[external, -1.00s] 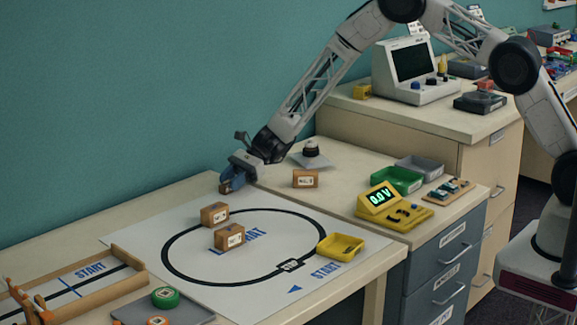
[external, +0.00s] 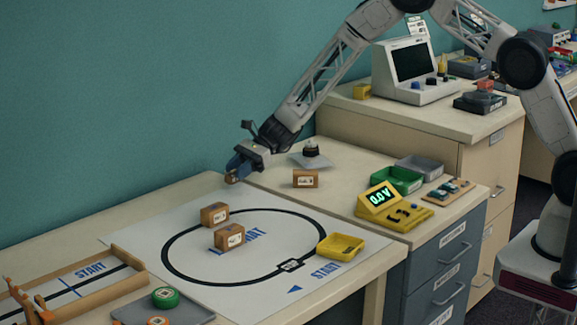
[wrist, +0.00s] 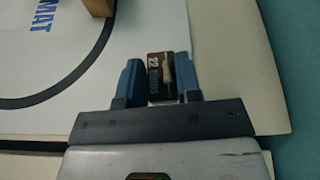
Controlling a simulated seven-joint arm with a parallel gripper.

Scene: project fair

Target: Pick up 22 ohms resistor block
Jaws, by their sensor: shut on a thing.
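My gripper (external: 234,172) is shut on a small brown block (wrist: 160,78), the 22 ohms resistor block. In the wrist view its label shows "22" and smaller print that I cannot read, and it sits between the two blue fingers of my gripper (wrist: 160,84). In the external view only a small brown end of the block (external: 231,179) shows below the fingers. The block is held near the back edge of the left table, seemingly just above the surface.
Two similar brown blocks (external: 214,214) (external: 230,237) stand on the white track mat (external: 190,275). Another block (external: 306,179) stands on the right cabinet. A yellow tray (external: 341,246), a green tray (external: 396,180) and a yellow meter (external: 383,201) lie to the right.

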